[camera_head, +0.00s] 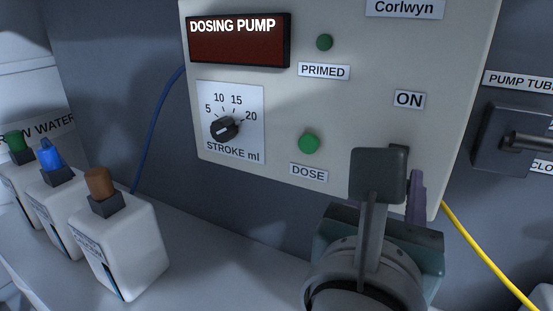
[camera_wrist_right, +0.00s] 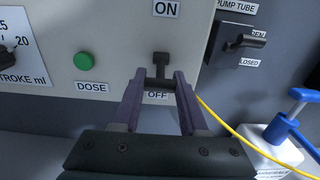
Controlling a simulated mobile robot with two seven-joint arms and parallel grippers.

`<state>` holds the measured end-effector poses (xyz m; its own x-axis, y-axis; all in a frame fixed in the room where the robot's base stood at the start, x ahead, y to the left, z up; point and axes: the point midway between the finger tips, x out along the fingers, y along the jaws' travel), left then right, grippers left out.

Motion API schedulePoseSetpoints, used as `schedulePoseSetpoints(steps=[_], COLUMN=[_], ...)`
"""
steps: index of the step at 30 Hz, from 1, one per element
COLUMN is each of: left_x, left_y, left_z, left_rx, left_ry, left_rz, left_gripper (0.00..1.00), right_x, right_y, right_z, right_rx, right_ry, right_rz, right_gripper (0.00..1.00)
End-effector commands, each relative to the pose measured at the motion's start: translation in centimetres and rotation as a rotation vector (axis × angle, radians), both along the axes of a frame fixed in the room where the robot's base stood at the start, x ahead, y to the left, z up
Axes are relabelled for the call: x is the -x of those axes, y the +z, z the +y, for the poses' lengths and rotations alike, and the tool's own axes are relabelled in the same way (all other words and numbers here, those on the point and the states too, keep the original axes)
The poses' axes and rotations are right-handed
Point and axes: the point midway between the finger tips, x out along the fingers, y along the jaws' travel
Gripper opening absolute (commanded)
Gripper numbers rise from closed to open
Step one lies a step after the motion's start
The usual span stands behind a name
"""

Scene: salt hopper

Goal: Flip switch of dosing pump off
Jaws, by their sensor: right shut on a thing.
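The dosing pump panel (camera_head: 275,115) is pale, with a dark red display (camera_head: 238,40) at its upper left. Its black switch (camera_wrist_right: 160,66) sits between the ON label (camera_wrist_right: 166,9) above and the OFF label (camera_wrist_right: 156,97) below. The switch's crossbar is low, just above OFF. My right gripper (camera_wrist_right: 160,82) is shut on the switch, a finger on each side of it. In the head view my right gripper (camera_head: 398,183) hides most of the switch and the OFF label. My left gripper is not in view.
Green DOSE button (camera_head: 308,143) and stroke dial (camera_head: 225,129) are left of the switch. A pump tube valve (camera_head: 515,140) is to the right. A yellow cable (camera_head: 487,254) runs down right. Several white bottles (camera_head: 122,250) stand at left.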

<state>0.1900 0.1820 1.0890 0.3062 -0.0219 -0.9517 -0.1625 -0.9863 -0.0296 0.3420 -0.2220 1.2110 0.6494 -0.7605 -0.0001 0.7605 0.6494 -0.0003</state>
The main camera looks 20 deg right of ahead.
Motion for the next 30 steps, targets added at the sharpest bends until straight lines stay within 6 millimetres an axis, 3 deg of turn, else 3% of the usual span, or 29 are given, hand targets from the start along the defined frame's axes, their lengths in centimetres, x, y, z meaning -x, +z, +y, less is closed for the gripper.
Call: schedulePoseSetpoints(steps=[9, 18, 19, 27, 30], left_x=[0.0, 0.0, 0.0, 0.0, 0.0], left_y=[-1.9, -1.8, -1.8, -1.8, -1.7], left_z=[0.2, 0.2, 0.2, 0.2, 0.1], left_rx=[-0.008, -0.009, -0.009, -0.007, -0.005], left_ry=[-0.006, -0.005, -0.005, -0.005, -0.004], left_rz=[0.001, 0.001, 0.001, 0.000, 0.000], left_gripper=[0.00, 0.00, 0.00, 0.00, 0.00], right_x=[-0.2, -0.2, -0.2, -0.2, -0.2], right_y=[-1.1, -0.8, -0.8, -0.8, -0.8], right_z=[-0.2, -0.2, -0.2, -0.2, -0.2], right_rx=[0.105, 0.123, 0.123, 0.122, 0.122], right_ry=[-0.001, 0.000, 0.000, 0.000, 0.000], right_rz=[-0.086, -0.105, -0.105, -0.105, -0.105], right_gripper=[0.00, 0.00, 0.43, 0.72, 0.72])
